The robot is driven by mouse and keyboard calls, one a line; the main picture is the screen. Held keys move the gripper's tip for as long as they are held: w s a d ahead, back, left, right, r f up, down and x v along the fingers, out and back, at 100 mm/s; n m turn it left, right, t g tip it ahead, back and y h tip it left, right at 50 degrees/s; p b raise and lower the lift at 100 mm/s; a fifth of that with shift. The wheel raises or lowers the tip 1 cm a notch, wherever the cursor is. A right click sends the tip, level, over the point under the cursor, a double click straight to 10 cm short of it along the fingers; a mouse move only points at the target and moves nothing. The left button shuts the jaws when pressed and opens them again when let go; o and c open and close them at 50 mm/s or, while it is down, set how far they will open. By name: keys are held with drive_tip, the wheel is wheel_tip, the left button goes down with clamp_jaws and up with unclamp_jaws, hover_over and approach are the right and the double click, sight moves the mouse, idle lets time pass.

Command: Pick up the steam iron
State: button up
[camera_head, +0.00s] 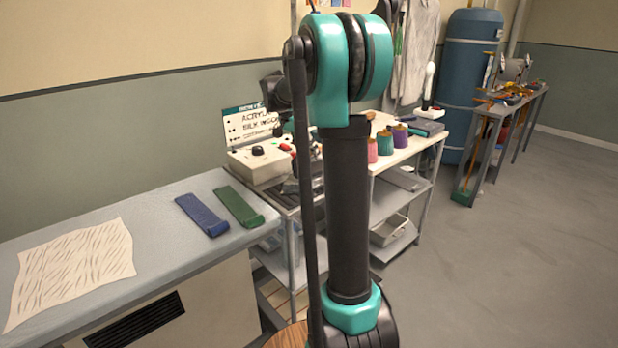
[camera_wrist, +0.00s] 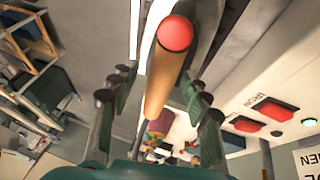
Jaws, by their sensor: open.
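In the wrist view, a light-brown wooden handle with a round red end, which looks like the steam iron's handle (camera_wrist: 160,78), runs lengthwise between the fingers of my gripper (camera_wrist: 157,108). A dark grey body lies behind and to the right of the handle. My gripper is open, with a finger on each side of the handle and visible gaps; I cannot tell how deep the handle sits between them. In the head view, my arm hides the gripper, and I cannot make out the iron clearly.
A pale control box (camera_head: 258,162) with a sign stands left of my arm. Coloured spools (camera_head: 386,143) stand right of it. A grey-topped table (camera_head: 165,262) at the left holds a patterned cloth (camera_head: 70,268) and blue and green folded pieces. The floor (camera_head: 520,230) at right is clear.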

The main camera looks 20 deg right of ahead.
clamp_jaws()
idle(0.3)
drive_tip(key=shift+r, duration=0.15)
idle(0.3)
wheel_tip(320, 180, up, 20)
idle(0.6)
